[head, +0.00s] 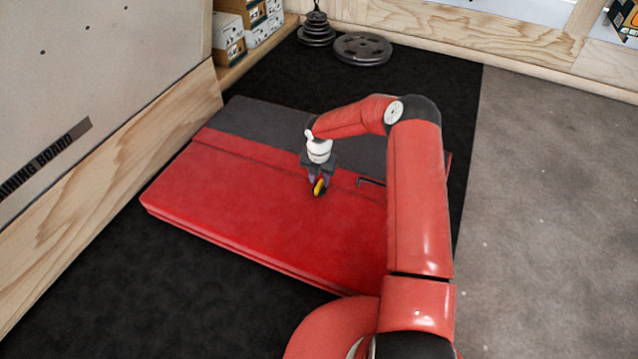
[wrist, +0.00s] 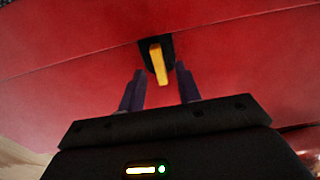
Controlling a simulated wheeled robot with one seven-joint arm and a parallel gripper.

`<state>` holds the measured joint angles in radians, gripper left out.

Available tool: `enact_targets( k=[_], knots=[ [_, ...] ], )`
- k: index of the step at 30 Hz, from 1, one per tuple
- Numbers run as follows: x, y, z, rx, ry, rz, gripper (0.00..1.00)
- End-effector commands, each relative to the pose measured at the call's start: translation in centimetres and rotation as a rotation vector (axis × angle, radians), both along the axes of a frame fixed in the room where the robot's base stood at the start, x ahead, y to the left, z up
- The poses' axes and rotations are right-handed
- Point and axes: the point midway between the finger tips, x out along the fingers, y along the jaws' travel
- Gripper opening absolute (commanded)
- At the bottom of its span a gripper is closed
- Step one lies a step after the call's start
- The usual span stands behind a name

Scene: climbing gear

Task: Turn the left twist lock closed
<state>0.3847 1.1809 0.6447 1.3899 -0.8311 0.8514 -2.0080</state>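The twist lock is a yellow lever (head: 319,187) on a small black base, set on the red crash pad (head: 240,200). My gripper (head: 318,182) is over it, pointing down, at the middle of the pad. In the wrist view the yellow lever (wrist: 158,63) stands out from its black base, between and just beyond the two dark fingers (wrist: 160,85). The fingers are apart, with clear gaps on both sides of the lever. Whether they overlap its tip in depth is hard to tell.
A black handle-like piece (head: 370,182) lies on the pad right of my gripper, partly hidden by my arm. Weight plates (head: 362,48) and a kettlebell-like stack (head: 316,30) stand behind. A training board (head: 100,80) leans at left.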

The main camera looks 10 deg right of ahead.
Motion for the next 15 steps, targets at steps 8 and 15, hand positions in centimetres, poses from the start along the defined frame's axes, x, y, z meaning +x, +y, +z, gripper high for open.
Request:
enact_targets(
  k=[8, 15],
  knots=[
    [0.0, 0.0, -2.2, 0.000, 0.000, 0.000, 0.34],
    [0.0, 0.0, -2.2, -0.001, -0.001, 0.000, 0.32]
  ],
)
